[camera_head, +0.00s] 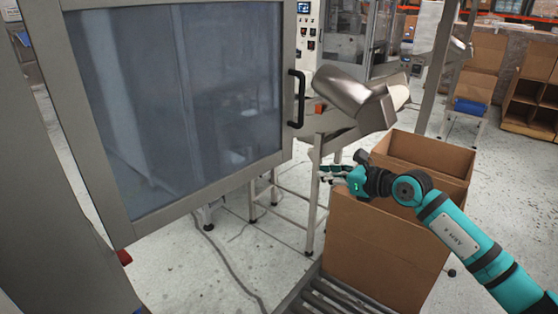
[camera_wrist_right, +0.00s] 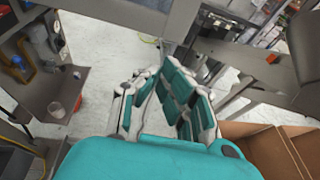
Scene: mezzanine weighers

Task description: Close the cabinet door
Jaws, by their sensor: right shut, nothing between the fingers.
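The cabinet door (camera_head: 190,95) is a large grey-framed panel with a dark, see-through pane. It fills the left of the head view and appears to stand open, angled out from the grey frame at far left. Its black vertical handle (camera_head: 297,98) is on the right edge. My right gripper (camera_head: 322,173) is below and right of the handle, apart from the door, above the cardboard box. In the right wrist view its fingers (camera_wrist_right: 167,85) are shut and empty, with a grey frame edge beyond. My left gripper is not in view.
A metal chute (camera_head: 355,97) on a stand is right of the handle. Pale floor (camera_head: 190,265) shows below the door, with a cable across it.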

